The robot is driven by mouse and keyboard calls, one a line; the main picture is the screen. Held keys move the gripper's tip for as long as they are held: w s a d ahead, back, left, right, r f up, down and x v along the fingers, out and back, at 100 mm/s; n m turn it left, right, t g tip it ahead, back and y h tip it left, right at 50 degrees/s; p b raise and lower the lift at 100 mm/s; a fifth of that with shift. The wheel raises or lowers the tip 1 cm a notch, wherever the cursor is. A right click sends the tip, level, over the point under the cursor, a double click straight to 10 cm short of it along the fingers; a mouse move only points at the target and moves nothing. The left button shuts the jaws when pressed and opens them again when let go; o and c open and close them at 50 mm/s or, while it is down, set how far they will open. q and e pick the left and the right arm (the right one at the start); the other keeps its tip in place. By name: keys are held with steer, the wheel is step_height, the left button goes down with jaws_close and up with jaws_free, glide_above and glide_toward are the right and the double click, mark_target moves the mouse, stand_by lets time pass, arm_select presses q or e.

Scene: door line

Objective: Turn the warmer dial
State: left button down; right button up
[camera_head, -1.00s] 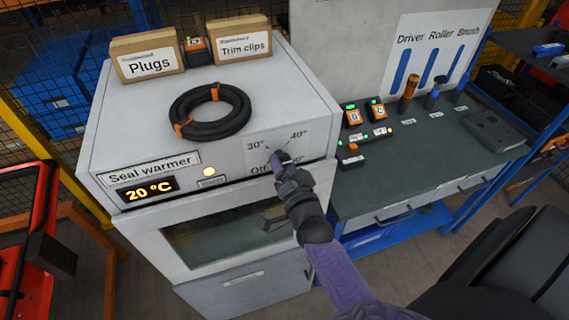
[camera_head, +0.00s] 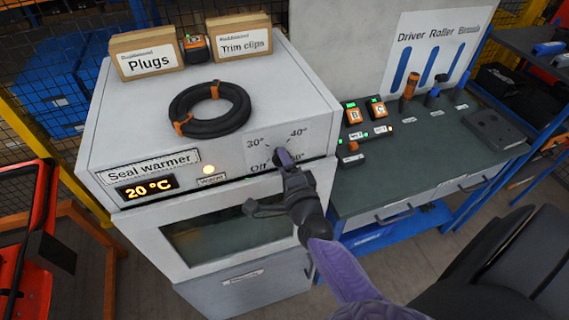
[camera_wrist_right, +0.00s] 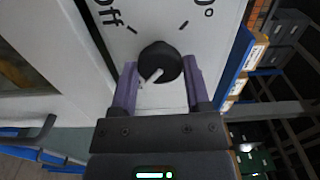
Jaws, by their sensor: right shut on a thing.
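The seal warmer (camera_head: 225,145) is a white box with a dark door window below. Its display (camera_head: 150,188) reads 20 °C, and a small lamp (camera_head: 208,169) beside it glows. The dial's scale plate (camera_head: 290,137) shows Off, 30° and 40°. My right gripper (camera_head: 283,157) is at this plate and mostly hides the dial in the head view. In the right wrist view the round black dial (camera_wrist_right: 160,62) sits between the two purple fingers of my right gripper (camera_wrist_right: 158,85), which is shut on it. A pale line shows on the dial's lower part. My left gripper is not in view.
A black hose ring (camera_head: 210,108), a Plugs box (camera_head: 146,53) and a Trim clips box (camera_head: 238,38) lie on the warmer. A green-topped bench (camera_head: 420,165) with tools stands at right. A red frame (camera_head: 35,215) stands at left.

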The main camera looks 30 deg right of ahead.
steer(key=shift+f+m, duration=0.1)
steer(key=shift+m, duration=0.3)
steer(key=o, duration=1.3)
steer(key=b+v, duration=0.1)
steer(key=v, duration=0.9)
steer(key=shift+d, duration=0.1)
